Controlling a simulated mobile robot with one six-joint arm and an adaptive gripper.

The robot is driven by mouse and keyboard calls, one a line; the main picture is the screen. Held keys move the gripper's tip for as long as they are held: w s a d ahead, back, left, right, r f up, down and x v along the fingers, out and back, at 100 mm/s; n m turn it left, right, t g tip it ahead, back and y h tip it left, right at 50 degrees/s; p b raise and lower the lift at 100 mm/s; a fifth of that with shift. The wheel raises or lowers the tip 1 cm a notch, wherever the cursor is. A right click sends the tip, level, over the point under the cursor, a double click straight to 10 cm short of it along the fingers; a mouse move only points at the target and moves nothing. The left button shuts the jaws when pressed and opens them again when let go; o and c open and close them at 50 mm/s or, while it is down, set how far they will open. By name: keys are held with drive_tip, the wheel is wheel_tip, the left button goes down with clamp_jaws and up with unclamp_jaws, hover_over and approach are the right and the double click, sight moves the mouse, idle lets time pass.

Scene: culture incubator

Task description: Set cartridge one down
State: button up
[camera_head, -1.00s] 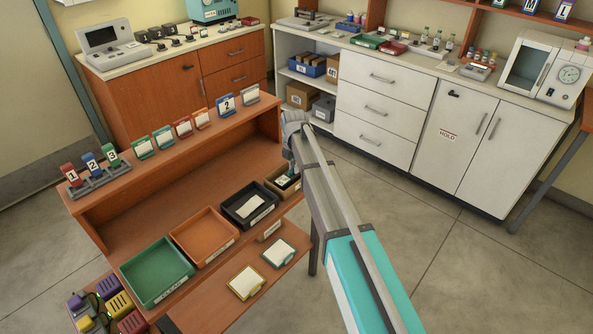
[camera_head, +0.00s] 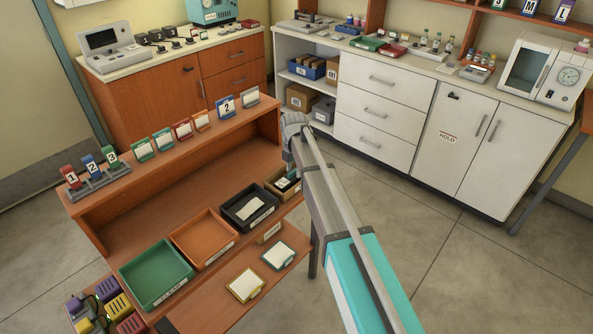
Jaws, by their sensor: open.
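A red cartridge marked 1 (camera_head: 70,176) stands upright at the left end of a grey rack (camera_head: 98,185). The rack is on the upper shelf of the wooden bench. A blue cartridge marked 2 (camera_head: 92,166) and a green one marked 3 (camera_head: 111,157) stand beside it in the rack. My arm reaches up from the lower right to a grey joint beside the bench's right end. My gripper cannot be made out; the arm hides what is below and behind that joint.
Several framed cards line the upper shelf, including a blue one marked 2 (camera_head: 226,106). Below are a green tray (camera_head: 183,288), an orange tray (camera_head: 228,252), a black tray (camera_head: 246,229) and a brown bin (camera_head: 273,188). Open floor separates the bench from the white cabinets (camera_head: 375,110).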

sight(294, 170)
drive_tip(key=shift+r, duration=0.15)
wheel_tip(294, 170, up, 12)
drive_tip(key=p, duration=1.2)
idle(0.7)
drive_tip(key=s+d+m, duration=2.4)
drive_tip(key=s+m, duration=0.1)
drive_tip(key=m, duration=0.3)
drive_tip(key=shift+s, duration=0.4)
